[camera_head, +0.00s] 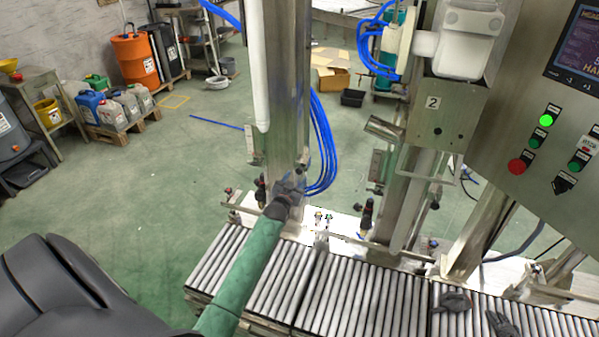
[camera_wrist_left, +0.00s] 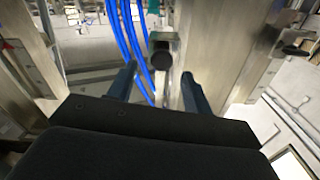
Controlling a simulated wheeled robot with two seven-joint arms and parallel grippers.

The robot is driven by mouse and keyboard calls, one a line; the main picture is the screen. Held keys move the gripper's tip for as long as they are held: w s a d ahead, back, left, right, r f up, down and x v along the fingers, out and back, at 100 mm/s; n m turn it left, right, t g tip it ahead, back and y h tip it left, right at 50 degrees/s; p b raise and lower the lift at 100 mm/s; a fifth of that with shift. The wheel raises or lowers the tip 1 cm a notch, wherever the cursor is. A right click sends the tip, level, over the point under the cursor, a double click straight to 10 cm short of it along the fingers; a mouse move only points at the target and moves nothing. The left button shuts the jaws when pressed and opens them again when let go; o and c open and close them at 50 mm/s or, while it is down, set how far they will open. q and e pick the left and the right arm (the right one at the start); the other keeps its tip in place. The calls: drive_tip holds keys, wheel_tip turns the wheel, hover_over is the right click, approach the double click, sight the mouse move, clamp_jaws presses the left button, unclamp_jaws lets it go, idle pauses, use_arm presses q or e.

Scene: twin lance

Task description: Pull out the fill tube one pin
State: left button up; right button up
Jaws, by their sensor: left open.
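In the left wrist view a dark round knob (camera_wrist_left: 162,59), which looks like the pin's head, sits on a metal bracket between my fingers. My left gripper (camera_wrist_left: 158,88) is open, one finger on each side, with gaps showing; I cannot tell whether the knob lies fully between the tips. In the head view my left gripper (camera_head: 287,197) is small and dark at the end of my green forearm, in front of the steel column's foot. I cannot make out the pin there. A white tube (camera_head: 259,75), likely fill tube one, hangs beside the column (camera_head: 288,100).
Blue hoses (camera_head: 322,145) hang right of the column and run close to my left finger in the wrist view (camera_wrist_left: 130,45). A filling head marked 2 (camera_head: 432,103) stands right.

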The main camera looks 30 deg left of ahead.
sight(299, 172)
use_arm(q)
drive_tip(key=x, duration=0.3)
drive_tip(key=shift+a+r+p, duration=0.1)
drive_tip(key=shift+a+p, duration=0.05)
drive_tip(key=shift+p, duration=0.25)
drive_tip(key=shift+w+a, duration=0.1)
drive_tip(key=shift+w, duration=0.55)
use_arm(e)
drive_tip(key=shift+s+d+f, duration=0.1)
drive_tip(key=shift+d+f, duration=0.1)
drive_tip(key=shift+f, duration=0.7)
drive_tip(key=shift+s+d+f, duration=0.1)
drive_tip(key=shift+d+f, duration=0.05)
drive_tip(key=shift+f, duration=0.7)
use_arm(q)
drive_tip(key=shift+c, duration=0.2)
